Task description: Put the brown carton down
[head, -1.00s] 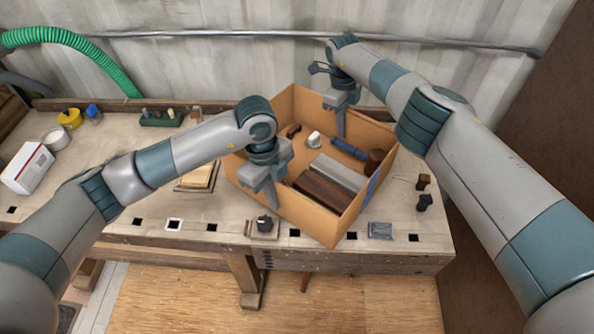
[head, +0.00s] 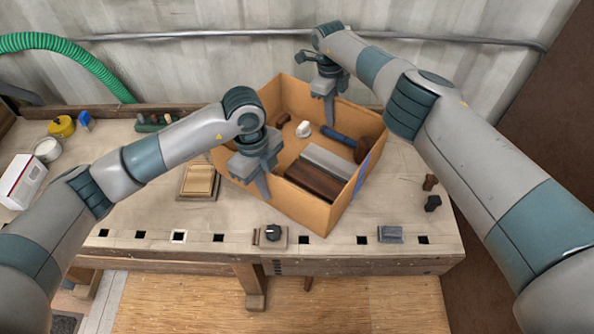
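The brown carton (head: 297,203) is an open-topped box over the middle of the workbench, set cornerwise to me. My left gripper (head: 263,188) is shut on its front-left wall. My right gripper (head: 329,112) is shut on its back wall, with one finger showing inside. Inside the carton lie a dark brown block (head: 314,182), a grey bar (head: 327,163), a blue tool (head: 338,136), a small white piece (head: 304,129) and brown pieces. The carton looks about level. I cannot tell whether its bottom touches the bench.
The workbench (head: 120,215) has a row of square holes along its front. A wooden tray (head: 199,181) lies left of the carton. A black-knobbed block (head: 272,235) and a grey block (head: 390,234) sit at the front edge. Dark pegs (head: 431,193) stand at right. Cans and a white box are far left.

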